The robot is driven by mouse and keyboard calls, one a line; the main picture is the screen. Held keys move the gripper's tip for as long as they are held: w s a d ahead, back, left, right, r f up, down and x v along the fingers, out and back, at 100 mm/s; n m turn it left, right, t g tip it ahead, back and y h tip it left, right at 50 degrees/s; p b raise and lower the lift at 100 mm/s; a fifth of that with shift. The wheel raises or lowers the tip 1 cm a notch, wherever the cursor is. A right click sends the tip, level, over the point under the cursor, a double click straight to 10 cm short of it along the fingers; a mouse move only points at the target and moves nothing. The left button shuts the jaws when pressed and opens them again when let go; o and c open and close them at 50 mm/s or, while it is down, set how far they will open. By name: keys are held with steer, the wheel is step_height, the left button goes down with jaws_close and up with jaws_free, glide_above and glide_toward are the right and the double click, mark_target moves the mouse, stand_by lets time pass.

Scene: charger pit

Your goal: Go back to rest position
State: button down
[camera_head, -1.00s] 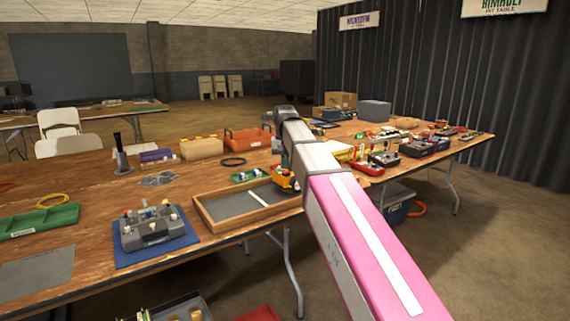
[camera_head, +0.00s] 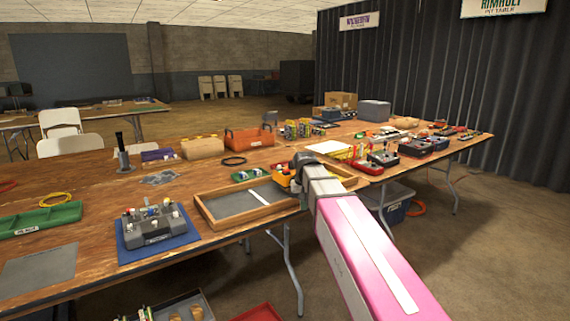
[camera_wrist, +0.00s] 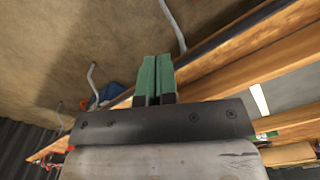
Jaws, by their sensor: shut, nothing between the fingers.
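My gripper (camera_wrist: 155,72) shows in the wrist view as two green fingers pressed together, with nothing between them. The fingers are seen against the brown floor, beside the table's wooden front edge. In the head view my pink and grey arm reaches forward from the lower right to the front edge of the table. Its dark far end is close to the right part of a wooden-rimmed tray (camera_head: 263,213) and an orange item (camera_head: 282,176). The fingers are hidden in the head view.
The long wooden table (camera_head: 90,180) carries a grey charger on a blue mat (camera_head: 160,251), a green tray (camera_head: 42,219), an orange toolbox (camera_head: 248,138) and several devices at right. A blue bin (camera_head: 392,213) sits beneath. Floor at right is open.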

steer(key=s+d+f, duration=0.6)
steer(key=s+f, duration=0.1)
steer(key=f, duration=0.4)
steer(key=s+d+f, duration=0.6)
steer(key=s+f, duration=0.2)
steer(key=f, duration=0.3)
steer(key=shift+s+f+m, duration=0.3)
steer(key=shift+f, duration=0.05)
steer(key=shift+a, duration=0.1)
